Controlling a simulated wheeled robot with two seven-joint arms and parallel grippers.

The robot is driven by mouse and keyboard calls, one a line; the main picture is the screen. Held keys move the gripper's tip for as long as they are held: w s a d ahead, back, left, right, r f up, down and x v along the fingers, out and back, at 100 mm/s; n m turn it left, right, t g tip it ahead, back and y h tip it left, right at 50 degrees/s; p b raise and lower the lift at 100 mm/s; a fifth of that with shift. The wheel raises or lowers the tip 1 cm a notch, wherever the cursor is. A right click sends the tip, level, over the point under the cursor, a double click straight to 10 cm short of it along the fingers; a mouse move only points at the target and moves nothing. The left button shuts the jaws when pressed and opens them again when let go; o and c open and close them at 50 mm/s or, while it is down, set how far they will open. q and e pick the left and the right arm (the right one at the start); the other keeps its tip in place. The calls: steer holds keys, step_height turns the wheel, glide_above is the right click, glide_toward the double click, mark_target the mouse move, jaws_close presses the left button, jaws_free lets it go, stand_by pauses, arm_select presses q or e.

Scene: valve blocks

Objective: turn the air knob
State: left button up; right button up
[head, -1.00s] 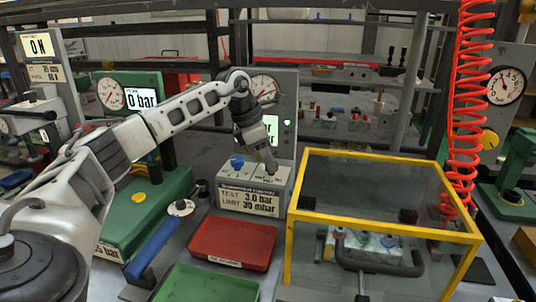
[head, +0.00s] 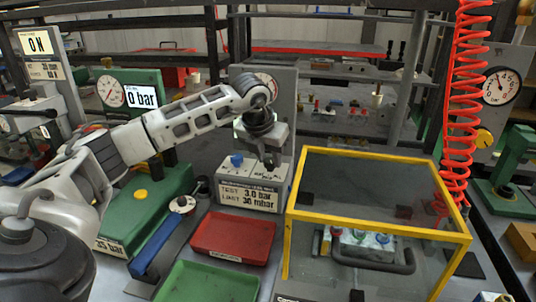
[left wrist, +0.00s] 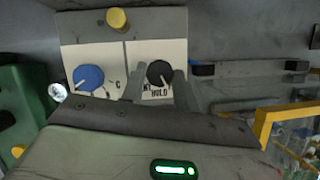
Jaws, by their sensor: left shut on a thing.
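The test unit (head: 246,196) is a grey box labelled TEST 3.0 bar, LIMIT 30 mbar, with knobs on its sloped top. A blue knob (head: 236,160) is on the left of that top; it also shows in the left wrist view (left wrist: 89,77). A black knob (left wrist: 159,72) with a white pointer mark is to its right, beside a label partly reading HOLD. My left gripper (head: 271,163) points down at the unit's right side. In the left wrist view its fingers (left wrist: 160,86) are on either side of the black knob, shut on it. No label reading air is legible.
A red tray (head: 232,238) and a green tray (head: 208,284) lie in front. A green press-like unit (head: 145,210) is left. A red coiled hose (head: 462,110) hangs right.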

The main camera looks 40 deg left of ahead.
arm_select(q)
steer(key=shift+w+d+r+n+g+y, duration=0.15)
steer(key=shift+n+y, duration=0.2)
steer(key=shift+n, duration=0.7)
steer(key=shift+s+f+n+g+y, duration=0.15)
steer(key=shift+n+y, duration=0.2)
steer(key=shift+n, duration=0.7)
steer(key=shift+w, duration=0.1)
steer(key=o, duration=1)
steer(key=shift+r, duration=0.1)
steer(key=p+v, duration=0.1)
steer(key=v, duration=1.4)
steer(key=shift+d+r, duration=0.15)
steer(key=shift+r, duration=0.25)
